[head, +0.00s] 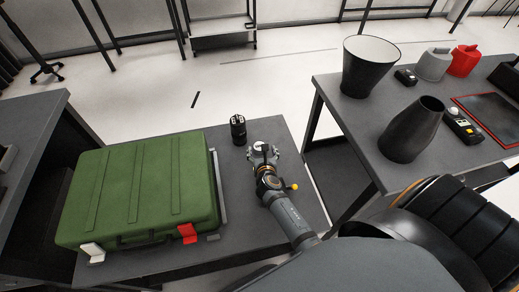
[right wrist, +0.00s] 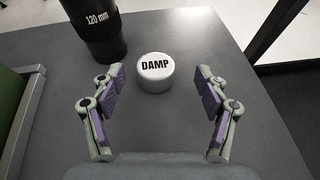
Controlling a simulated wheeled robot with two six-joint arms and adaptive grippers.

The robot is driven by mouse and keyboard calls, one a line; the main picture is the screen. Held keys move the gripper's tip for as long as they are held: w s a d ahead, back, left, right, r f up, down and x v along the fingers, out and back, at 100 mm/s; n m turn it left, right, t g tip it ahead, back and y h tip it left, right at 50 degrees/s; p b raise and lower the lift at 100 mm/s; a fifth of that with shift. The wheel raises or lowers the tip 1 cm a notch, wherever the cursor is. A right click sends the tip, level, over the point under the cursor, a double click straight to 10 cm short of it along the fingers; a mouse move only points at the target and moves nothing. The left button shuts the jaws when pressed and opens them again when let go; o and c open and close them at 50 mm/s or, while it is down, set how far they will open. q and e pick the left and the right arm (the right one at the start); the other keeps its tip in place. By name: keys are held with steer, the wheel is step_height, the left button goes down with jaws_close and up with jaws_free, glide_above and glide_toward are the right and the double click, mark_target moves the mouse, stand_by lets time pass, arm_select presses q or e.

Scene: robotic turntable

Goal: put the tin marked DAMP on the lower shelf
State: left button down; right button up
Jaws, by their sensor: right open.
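The white round tin marked DAMP (right wrist: 155,72) stands upright on the grey table, its label facing up in the right wrist view. In the head view the tin (head: 260,146) is small and partly hidden by the gripper. My right gripper (right wrist: 157,82) is open, with its purple-padded fingertips on either side of the tin and a gap at each side. It also shows in the head view (head: 263,155), low over the table. My left gripper is not in view. A dark low surface (head: 340,172) shows under the right table; I cannot tell if it is the lower shelf.
A black cylinder marked 120 mm (right wrist: 93,28) stands just behind the tin, to its left. A green case (head: 140,190) fills the table's left side. The right table holds a dark vase (head: 410,135), a bucket (head: 369,70) and smaller items. A gap separates the tables.

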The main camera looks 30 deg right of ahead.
mark_target(259, 146)
steer(key=x, duration=0.1)
steer(key=b+x, duration=0.1)
steer(key=x, duration=0.2)
steer(key=shift+w+a+f, duration=0.25)
steer(key=shift+w+f, duration=0.1)
steer(key=shift+f, duration=0.2)
steer(key=shift+s+r, duration=0.1)
steer(key=shift+r, duration=0.1)
steer(key=c, duration=1.3)
